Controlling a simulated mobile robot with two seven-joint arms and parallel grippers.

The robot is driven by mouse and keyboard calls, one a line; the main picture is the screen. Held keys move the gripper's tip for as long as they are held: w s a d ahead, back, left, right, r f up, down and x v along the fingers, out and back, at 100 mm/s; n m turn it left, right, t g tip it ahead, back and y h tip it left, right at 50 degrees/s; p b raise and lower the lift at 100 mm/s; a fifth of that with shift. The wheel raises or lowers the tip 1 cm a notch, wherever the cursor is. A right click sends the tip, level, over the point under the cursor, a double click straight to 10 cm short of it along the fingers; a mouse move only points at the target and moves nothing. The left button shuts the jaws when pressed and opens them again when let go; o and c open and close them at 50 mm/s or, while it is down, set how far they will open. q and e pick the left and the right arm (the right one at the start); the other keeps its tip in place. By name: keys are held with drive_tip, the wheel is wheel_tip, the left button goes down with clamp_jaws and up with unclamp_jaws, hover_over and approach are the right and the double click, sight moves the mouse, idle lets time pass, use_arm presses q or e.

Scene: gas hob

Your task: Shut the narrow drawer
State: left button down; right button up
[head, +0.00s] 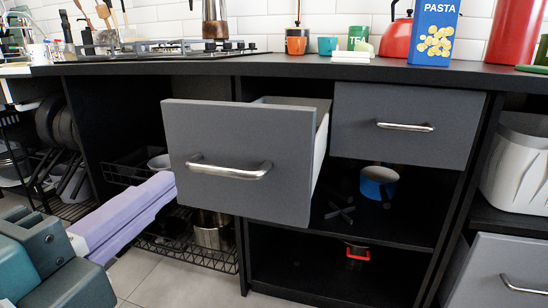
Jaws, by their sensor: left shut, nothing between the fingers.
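The narrow drawer (245,145) is pulled out from under the worktop. It has a grey front with a silver bar handle (229,168), and its pale side wall shows behind the front at the right. My left gripper (164,188) comes in from the lower left with lavender fingers, shut and empty. Its fingertips are by the left edge of the drawer front, level with the handle; I cannot tell whether they touch. The drawer's inside is mostly hidden behind its front. My right gripper is not in view.
A second grey drawer (403,125) to the right sits shut. Below are open shelves with a blue pot (378,183) and a red-handled pan (357,252). Wire racks (190,240) hold cookware at left. The worktop (290,67) carries a hob, pasta box and kettle.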

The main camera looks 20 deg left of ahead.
sight(225, 143)
use_arm(q)
drive_tip(key=w+b, duration=0.1)
drive_tip(key=w, duration=0.2)
drive_tip(key=w+b, duration=0.1)
drive_tip(key=w, duration=0.2)
drive_tip(key=w+b, duration=0.1)
drive_tip(key=w, duration=0.2)
drive_tip(key=shift+w+d+f, duration=0.15)
drive_tip(key=shift+w+d, duration=0.1)
drive_tip(key=shift+w, duration=0.6)
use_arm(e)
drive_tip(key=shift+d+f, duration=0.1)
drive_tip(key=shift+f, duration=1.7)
